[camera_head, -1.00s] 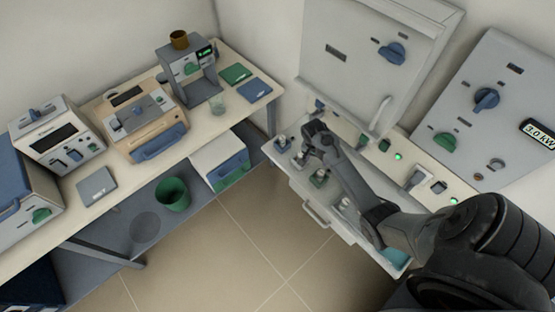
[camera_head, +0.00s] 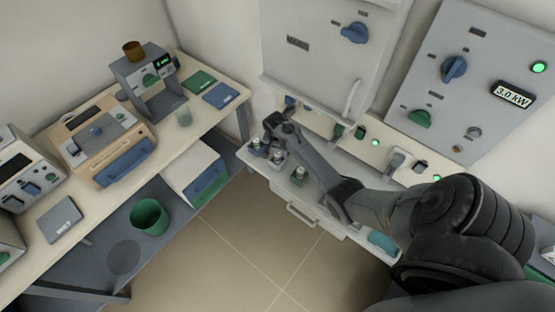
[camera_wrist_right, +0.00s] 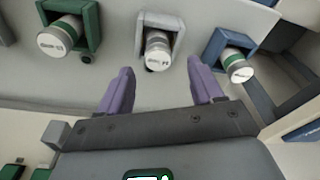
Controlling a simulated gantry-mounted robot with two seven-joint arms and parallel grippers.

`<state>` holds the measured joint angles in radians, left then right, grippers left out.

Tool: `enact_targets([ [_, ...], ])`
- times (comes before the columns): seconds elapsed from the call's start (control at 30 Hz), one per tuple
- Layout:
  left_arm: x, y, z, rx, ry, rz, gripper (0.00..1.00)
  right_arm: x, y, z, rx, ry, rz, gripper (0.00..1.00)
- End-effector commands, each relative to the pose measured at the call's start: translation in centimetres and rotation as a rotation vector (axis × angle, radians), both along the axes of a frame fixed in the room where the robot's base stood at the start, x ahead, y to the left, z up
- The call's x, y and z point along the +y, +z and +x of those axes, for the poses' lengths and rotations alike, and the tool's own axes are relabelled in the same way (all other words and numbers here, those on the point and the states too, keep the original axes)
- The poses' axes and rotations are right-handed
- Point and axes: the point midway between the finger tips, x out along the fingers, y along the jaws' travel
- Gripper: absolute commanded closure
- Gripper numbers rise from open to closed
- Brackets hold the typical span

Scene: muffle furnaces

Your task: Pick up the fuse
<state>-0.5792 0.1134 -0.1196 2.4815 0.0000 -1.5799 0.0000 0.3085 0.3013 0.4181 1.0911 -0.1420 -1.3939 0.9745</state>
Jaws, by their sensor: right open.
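Several fuses stand in small holders in a row on the pale shelf below the grey furnace panels. In the right wrist view a fuse in a grey holder (camera_wrist_right: 157,45) is at top centre. A fuse in a green holder (camera_wrist_right: 62,38) is left of it, and one in a blue holder (camera_wrist_right: 235,65) is right of it. My right gripper (camera_wrist_right: 157,85) is open, its two purple fingers empty and pointing toward the middle fuse, apart from it. In the head view the right gripper (camera_head: 274,127) hangs above the far end of the fuse row (camera_head: 278,156). My left gripper is out of view.
A drawer handle (camera_head: 301,214) sticks out of the shelf front. Tall panels with blue knobs (camera_head: 453,68) rise behind. A desk with instruments (camera_head: 120,152) and a green bin (camera_head: 150,217) are at left. The tiled floor between is clear.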

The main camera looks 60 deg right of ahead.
Motion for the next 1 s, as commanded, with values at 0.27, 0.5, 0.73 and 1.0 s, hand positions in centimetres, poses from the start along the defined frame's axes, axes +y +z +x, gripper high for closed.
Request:
enact_targets([
  [0.27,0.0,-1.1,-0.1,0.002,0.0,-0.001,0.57,-0.1,-3.5,-0.1,0.002,0.0,0.0,0.34],
  [0.5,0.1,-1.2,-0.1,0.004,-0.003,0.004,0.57,-0.1,-4.1,-0.1,0.001,0.0,0.0,0.34],
  [0.73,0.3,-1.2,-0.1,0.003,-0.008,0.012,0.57,-0.1,-4.1,-0.1,0.001,0.0,0.0,0.53],
  [1.0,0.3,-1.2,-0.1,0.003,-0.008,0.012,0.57,-0.1,-4.1,-0.1,0.001,0.0,0.0,0.94],
])
